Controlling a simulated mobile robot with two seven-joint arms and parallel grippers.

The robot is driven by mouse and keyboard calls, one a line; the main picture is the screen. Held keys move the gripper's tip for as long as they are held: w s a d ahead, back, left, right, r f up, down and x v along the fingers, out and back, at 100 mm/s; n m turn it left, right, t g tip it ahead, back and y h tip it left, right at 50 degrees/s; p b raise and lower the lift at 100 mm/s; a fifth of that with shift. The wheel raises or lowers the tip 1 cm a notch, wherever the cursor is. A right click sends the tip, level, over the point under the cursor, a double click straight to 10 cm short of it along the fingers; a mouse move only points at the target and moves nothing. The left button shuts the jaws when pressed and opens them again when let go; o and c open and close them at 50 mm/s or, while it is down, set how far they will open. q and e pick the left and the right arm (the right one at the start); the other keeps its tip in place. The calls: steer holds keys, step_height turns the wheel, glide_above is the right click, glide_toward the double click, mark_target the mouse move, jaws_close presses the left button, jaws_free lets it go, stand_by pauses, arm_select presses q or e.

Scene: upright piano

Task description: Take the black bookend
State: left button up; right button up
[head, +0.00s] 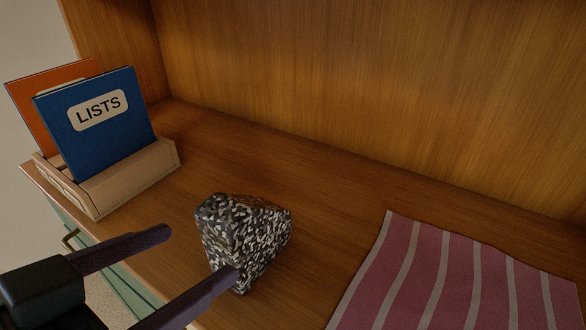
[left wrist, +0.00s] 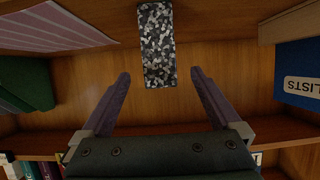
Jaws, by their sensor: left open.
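The bookend (head: 247,235) is a wedge-shaped block with a black, white and grey speckled surface. It stands on the wooden shelf near its front edge. It also shows in the left wrist view (left wrist: 157,45), at the top centre. My left gripper (head: 203,254) is open, with its two dark fingers pointing at the bookend. In the head view one fingertip overlaps the block's lower front. In the left wrist view the bookend lies beyond the fingertips, roughly in line with the gap between them, and the gap is empty. My right gripper is not in view.
A wooden holder (head: 133,182) with a blue LISTS folder (head: 98,119) and an orange folder (head: 27,112) stands left of the bookend. A pink striped cloth (head: 455,280) lies to the right. A wooden back panel (head: 370,90) closes the rear. Bare shelf lies behind the bookend.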

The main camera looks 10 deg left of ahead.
mark_target(216, 244)
arm_select(q)
steer(key=shift+w+f, duration=0.4)
steer(key=shift+f, duration=0.05)
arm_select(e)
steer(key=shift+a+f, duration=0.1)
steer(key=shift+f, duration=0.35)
arm_select(q)
steer(key=x, duration=0.2)
steer(key=b+x, duration=0.1)
steer(key=x, duration=0.1)
steer(key=shift+d+r, duration=0.15)
steer(key=shift+d, duration=0.05)
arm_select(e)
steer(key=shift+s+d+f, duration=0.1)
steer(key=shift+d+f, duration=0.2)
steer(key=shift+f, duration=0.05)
arm_select(q)
steer(key=b+x, duration=0.1)
steer(key=x, duration=0.4)
steer(key=shift+w+d, duration=0.1)
steer(key=shift+w, duration=0.05)
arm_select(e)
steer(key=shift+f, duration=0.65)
arm_select(q)
jaws_close()
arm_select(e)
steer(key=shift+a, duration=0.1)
arm_select(q)
steer(key=shift+r, duration=0.15)
